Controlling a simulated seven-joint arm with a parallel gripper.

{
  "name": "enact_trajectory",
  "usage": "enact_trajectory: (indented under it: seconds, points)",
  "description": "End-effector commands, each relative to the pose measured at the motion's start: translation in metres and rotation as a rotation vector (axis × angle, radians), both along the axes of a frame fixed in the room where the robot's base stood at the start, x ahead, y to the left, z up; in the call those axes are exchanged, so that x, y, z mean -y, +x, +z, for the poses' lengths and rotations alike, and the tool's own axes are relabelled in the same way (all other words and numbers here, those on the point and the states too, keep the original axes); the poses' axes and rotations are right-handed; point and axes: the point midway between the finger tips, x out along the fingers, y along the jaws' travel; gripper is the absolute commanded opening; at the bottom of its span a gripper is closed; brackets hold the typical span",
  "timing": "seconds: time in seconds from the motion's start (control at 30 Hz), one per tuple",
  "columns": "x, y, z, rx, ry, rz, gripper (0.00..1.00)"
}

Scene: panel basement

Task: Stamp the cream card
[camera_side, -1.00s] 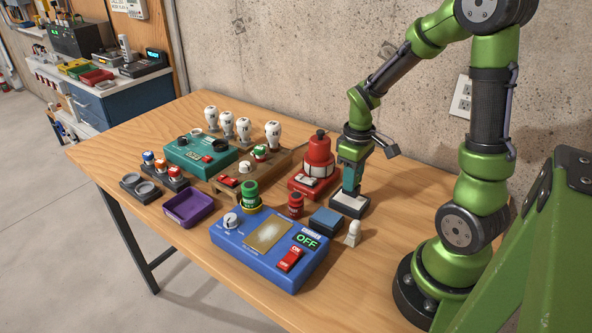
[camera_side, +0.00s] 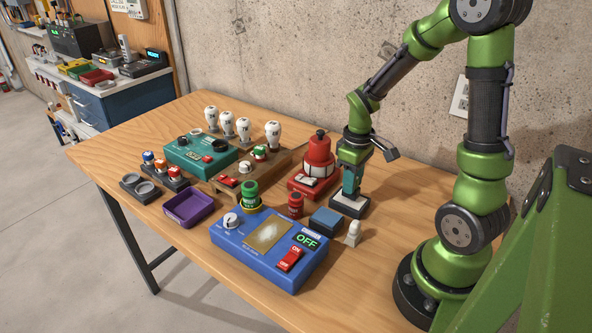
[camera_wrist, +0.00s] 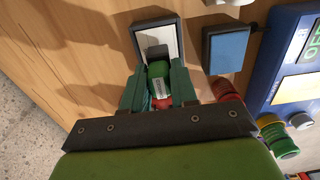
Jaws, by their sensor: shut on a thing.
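The card, pale and nearly white, lies in a dark-rimmed holder (camera_side: 348,206) on the table; in the wrist view the card (camera_wrist: 171,36) shows inside its dark frame. My gripper (camera_side: 349,186) stands almost upright over it. In the wrist view my gripper (camera_wrist: 158,80) is shut on a stamp (camera_wrist: 157,69) with a green body, a pale label, a red part and a dark block at its far end. The dark block overlaps the card in that view. I cannot tell whether it touches the card. Its underside and any mark beneath it are hidden.
A blue pad (camera_side: 326,217) lies close beside the holder, with a small white figure-shaped piece (camera_side: 353,233) near it. A red device (camera_side: 317,163) stands just left of my gripper. A blue panel box (camera_side: 268,248) is in front. Bare table lies to the right.

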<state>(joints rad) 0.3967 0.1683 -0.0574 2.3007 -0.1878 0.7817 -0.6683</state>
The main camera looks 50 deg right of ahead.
Motion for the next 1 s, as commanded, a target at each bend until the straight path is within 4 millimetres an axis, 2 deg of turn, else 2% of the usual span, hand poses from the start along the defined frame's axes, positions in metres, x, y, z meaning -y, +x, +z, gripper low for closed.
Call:
enact_trajectory:
  seconds: [1.0]
  points:
    - [-0.0002,-0.0001,-0.0104,-0.001,0.001,-0.001,0.08]
